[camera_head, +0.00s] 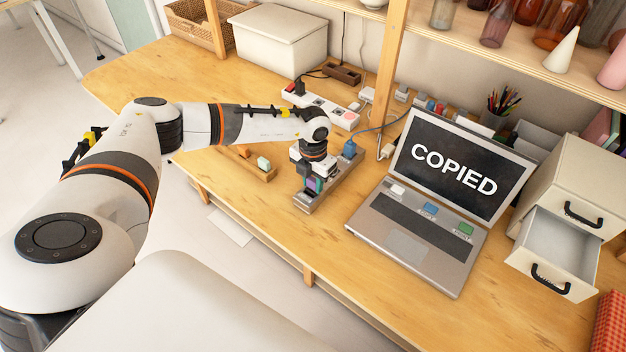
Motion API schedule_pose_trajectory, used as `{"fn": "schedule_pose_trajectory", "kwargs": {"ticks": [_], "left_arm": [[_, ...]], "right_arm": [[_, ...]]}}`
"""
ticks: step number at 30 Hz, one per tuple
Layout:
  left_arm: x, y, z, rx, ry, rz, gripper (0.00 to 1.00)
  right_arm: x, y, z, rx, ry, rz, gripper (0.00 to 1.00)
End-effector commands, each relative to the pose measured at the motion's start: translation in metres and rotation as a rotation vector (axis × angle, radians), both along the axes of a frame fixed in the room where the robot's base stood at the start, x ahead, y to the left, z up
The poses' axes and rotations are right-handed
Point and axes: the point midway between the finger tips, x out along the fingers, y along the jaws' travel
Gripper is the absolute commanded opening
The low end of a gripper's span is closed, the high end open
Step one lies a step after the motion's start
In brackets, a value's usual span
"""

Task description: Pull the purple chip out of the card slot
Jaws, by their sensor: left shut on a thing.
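My left gripper (313,180) points down over the near end of a long grey metal block (343,181) on the wooden table. It is shut on a small purple and teal piece, the purple chip (312,186). The chip is mostly hidden between the fingers. The card slot beneath is hidden by the gripper, so I cannot tell how deep the chip sits. A blue plug-like piece (349,149) stands at the far end of the block, with a blue cable. My right gripper is not in view.
An open laptop (420,232) reading "COPIED" stands just right of the block, with white, blue and green pieces on it. A small wooden holder (258,168) with a pale piece is to the left. The table's front is clear.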

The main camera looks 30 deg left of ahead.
Motion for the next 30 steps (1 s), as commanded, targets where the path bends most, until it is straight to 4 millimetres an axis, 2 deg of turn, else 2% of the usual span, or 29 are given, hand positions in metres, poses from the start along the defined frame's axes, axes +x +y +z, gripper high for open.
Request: {"fn": "schedule_pose_trajectory", "kwargs": {"ticks": [5,15,30], "left_arm": [[0.0,0.0,0.001,0.0,0.0,0.0,0.0],[0.0,0.0,0.014,0.0,0.0,0.0,0.0],[0.0,0.0,0.015,0.0,0.0,0.0,0.0]], "right_arm": [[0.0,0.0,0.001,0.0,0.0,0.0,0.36],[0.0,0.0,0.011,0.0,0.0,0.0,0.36],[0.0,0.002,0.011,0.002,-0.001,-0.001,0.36]]}}
